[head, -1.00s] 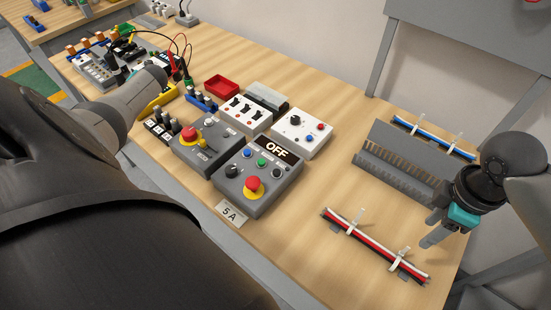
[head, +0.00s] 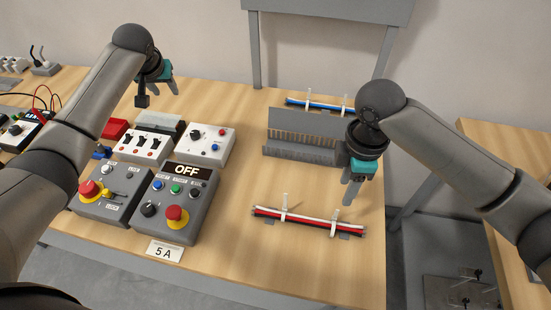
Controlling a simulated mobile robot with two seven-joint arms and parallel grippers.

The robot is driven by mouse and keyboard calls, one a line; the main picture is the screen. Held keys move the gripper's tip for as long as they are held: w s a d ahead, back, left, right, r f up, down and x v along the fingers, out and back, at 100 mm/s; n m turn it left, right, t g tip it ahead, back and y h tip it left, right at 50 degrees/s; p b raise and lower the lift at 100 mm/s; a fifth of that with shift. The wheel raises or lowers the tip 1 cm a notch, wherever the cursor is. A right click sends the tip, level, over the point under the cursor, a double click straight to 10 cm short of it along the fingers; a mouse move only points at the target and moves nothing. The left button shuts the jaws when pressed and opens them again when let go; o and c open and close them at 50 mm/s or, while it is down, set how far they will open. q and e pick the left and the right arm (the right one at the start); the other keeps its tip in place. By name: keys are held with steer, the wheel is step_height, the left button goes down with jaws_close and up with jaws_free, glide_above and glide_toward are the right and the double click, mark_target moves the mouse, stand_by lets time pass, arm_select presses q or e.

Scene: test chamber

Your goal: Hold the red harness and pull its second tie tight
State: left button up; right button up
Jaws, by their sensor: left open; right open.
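The red harness (head: 306,222), a bundle of red, white and dark wires, lies on the front right part of the bench. Two white ties stand up from it: one at its left (head: 285,207) and one at its right (head: 335,222). My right gripper (head: 350,192) is open and empty, pointing down above and behind the harness's right end, apart from it. My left gripper (head: 158,97) is open and empty over the back left of the bench, behind the control boxes and far from the harness.
A grey slotted duct (head: 300,152) and a blue harness (head: 320,106) lie behind the red one. Control boxes, including one marked OFF (head: 175,205), and a red bin (head: 115,129) fill the left. Bare bench (head: 250,260) lies in front of the harness.

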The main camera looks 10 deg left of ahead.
mark_target(308, 221)
arm_select(q)
steer(key=s+d+m+g+h, duration=0.1)
steer(key=s+d, duration=0.4)
steer(key=d, duration=0.6)
steer(key=s+d+f+m+g+h, duration=0.1)
steer(key=s+d, duration=0.4)
steer(key=d, duration=0.7)
steer(key=s+d+f+m+g+h, duration=0.1)
steer(key=s+d+g, duration=0.2)
steer(key=d, duration=0.9)
steer(key=shift+s+f+m+g, duration=0.1)
steer(key=shift+s+m+g, duration=0.25)
steer(key=shift+s, duration=0.85)
steer(key=shift+f, duration=0.35)
step_height(308, 221, down, 2)
steer(key=shift+d+f, duration=0.1)
steer(key=shift+f, duration=0.1)
steer(key=f, duration=1.1)
steer(key=shift+a+f, duration=0.2)
steer(key=shift+f, duration=0.2)
